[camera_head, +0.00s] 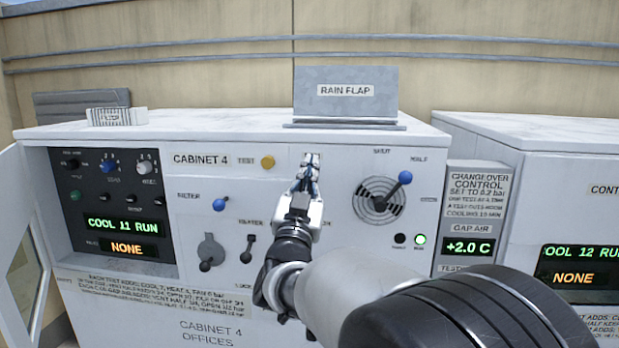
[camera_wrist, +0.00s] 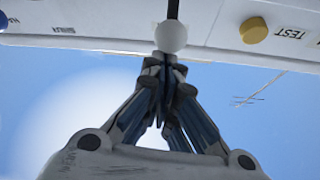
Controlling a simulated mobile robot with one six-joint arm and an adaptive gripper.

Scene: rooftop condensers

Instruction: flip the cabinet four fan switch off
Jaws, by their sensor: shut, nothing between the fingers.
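Cabinet 4 (camera_head: 195,297) is a white unit with a front full of controls. My gripper (camera_head: 309,165) is shut and empty, its fingertips at the upper middle of that front, right of the yellow TEST knob (camera_head: 267,162). In the wrist view, a white ball-tipped lever (camera_wrist: 171,36) stands out from the panel just beyond my closed fingertips (camera_wrist: 168,60). Whether they touch it I cannot tell. My gripper hides most of this lever and any label in the head view, so I cannot read whether it is the fan switch. The TEST knob also shows in the wrist view (camera_wrist: 253,30).
A blue-knobbed vent lever (camera_head: 405,177) is right of my gripper. A blue knob (camera_head: 219,204), a grey rotary handle (camera_head: 209,251) and a small black toggle (camera_head: 249,246) are left. An open door (camera_head: 22,255) stands at far left. A rain flap (camera_head: 345,97) rises on top.

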